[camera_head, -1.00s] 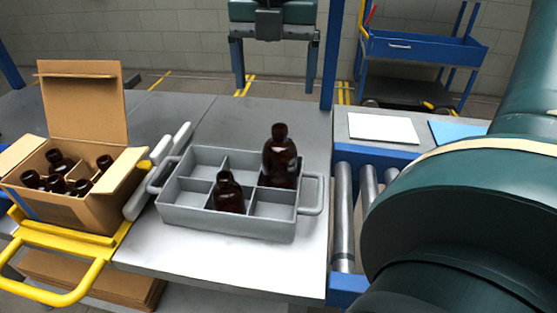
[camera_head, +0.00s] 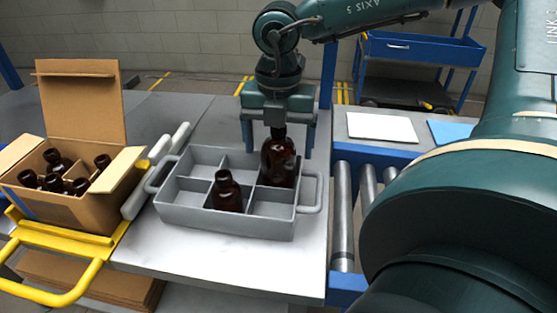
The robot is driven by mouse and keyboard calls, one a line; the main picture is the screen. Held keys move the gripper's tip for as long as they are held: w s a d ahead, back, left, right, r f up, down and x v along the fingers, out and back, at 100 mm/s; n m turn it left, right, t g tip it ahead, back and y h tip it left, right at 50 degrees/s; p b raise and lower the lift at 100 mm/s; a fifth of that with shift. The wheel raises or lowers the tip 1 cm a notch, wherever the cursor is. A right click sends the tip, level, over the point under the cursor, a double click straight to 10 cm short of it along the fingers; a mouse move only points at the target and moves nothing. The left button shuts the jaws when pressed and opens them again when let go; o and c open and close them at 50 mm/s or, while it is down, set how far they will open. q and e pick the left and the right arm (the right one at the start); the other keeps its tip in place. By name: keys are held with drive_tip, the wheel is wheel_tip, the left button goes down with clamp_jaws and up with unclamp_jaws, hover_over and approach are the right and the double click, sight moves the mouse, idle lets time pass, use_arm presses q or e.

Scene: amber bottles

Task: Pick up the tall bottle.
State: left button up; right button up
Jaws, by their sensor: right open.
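The tall bottle (camera_head: 279,163) is dark amber and stands upright in the back right compartment of the grey tray (camera_head: 222,222). A shorter amber bottle (camera_head: 227,193) stands in the front middle compartment. My right gripper (camera_head: 278,150) points down at the tall bottle. Its two blue-grey fingers are wide open, one to each side of the bottle's upper part, with a visible gap on both sides. Its palm is just above the bottle's top; I cannot tell whether they touch. My left gripper is not in view.
A cardboard box (camera_head: 110,187) with several dark bottles stands at the left, near a yellow handle (camera_head: 62,297). Rollers (camera_head: 343,215) run right of the table (camera_head: 215,267). A white sheet (camera_head: 381,127) and a blue one lie behind them. The tray's other compartments are empty.

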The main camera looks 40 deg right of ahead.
drive_tip(key=shift+f, duration=0.1)
drive_tip(key=c, duration=1.5)
